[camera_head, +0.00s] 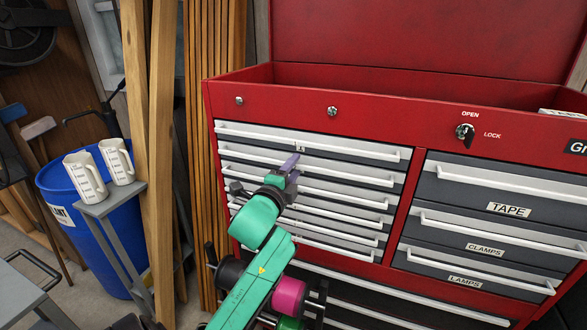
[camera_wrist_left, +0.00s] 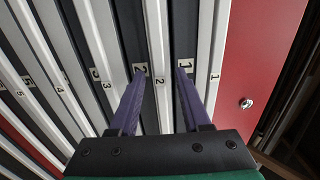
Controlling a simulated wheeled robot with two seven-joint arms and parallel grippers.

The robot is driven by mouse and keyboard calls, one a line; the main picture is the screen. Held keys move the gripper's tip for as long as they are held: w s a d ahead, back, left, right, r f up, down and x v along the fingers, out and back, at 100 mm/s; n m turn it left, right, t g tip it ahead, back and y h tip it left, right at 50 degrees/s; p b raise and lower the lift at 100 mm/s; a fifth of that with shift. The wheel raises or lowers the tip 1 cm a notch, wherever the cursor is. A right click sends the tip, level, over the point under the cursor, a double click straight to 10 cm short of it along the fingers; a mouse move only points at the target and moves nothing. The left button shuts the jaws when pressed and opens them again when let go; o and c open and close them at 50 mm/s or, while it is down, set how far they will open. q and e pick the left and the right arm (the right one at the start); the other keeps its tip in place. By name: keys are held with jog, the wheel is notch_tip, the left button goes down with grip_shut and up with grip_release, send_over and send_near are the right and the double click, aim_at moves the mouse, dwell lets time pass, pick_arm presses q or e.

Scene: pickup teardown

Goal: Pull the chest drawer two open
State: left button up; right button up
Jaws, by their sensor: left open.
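The red tool chest (camera_head: 308,118) has a left column of several shallow drawers with long white bar handles. The second drawer's handle (camera_head: 350,177) shows in the head view, and the drawer looks shut, level with its neighbours. In the left wrist view the drawers run upright, and the drawer two handle (camera_wrist_left: 156,45) lies between the two purple fingers. My left gripper (camera_head: 291,167) is open at this handle; it also shows in the wrist view (camera_wrist_left: 160,75), one finger on each side of the bar. Whether the fingers touch it is unclear. My right gripper is not in view.
Wider drawers labelled TAPE (camera_head: 508,209), CLAMPS and LAMPS sit at the right. A key lock (camera_head: 465,132) is above them. At the left, two white jugs (camera_head: 86,177) stand on a grey stand beside a blue bin (camera_head: 75,235). Wooden boards (camera_head: 160,150) lean nearby.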

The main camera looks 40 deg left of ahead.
pick_arm(q)
jog(key=shift+d, duration=0.1)
grip_shut()
dwell(1.3)
